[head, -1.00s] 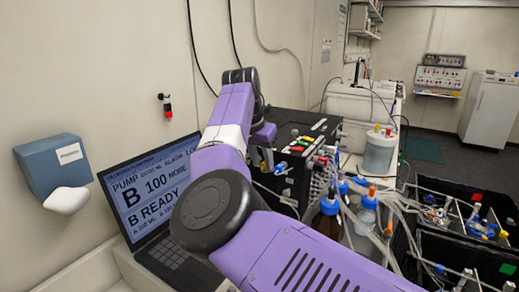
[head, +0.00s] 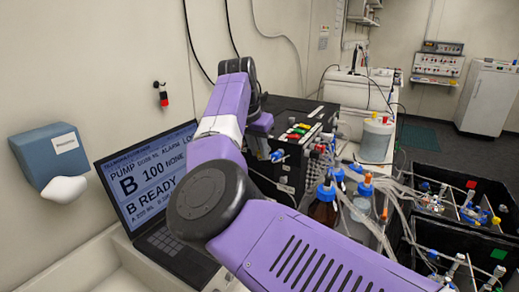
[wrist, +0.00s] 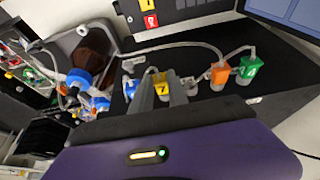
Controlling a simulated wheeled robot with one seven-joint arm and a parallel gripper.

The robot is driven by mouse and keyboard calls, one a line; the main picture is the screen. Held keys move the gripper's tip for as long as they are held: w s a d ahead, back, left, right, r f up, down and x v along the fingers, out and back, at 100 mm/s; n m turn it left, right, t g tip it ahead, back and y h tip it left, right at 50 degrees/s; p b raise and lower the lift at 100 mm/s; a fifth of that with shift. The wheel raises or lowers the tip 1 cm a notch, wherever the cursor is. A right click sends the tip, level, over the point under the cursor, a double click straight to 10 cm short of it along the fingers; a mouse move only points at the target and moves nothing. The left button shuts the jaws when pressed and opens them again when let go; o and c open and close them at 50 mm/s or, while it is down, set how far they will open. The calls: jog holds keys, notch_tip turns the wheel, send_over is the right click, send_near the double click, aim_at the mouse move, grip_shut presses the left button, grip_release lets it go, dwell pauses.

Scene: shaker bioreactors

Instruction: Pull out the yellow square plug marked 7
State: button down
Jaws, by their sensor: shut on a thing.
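The yellow square plug (wrist: 161,86) marked 7 shows in the middle of the wrist view. My gripper (wrist: 161,94) is shut on it, one grey finger on each side. The plug's lower end is hidden between the fingers, so I cannot tell whether it is seated in its socket. The black pump unit (head: 278,153), with coloured plugs on top, stands beside my arm.
An orange plug (wrist: 220,75) and a green plug (wrist: 248,67) with cables sit close to the right. A brown bottle (wrist: 92,50) with a blue cap is at left. Bottles (head: 323,205) and tubing crowd the head view; an open laptop (head: 150,190) stands at left.

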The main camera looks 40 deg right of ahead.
jog(key=shift+s+a+p, duration=0.2)
jog(key=shift+a+p, duration=0.05)
jog(key=shift+a, duration=0.3)
jog(key=shift+s+a+p, duration=0.2)
jog(key=shift+a, duration=0.35)
dwell(0.3)
jog(key=a, duration=0.1)
jog(key=s+a+p, duration=0.1)
jog(key=shift+a, duration=0.35)
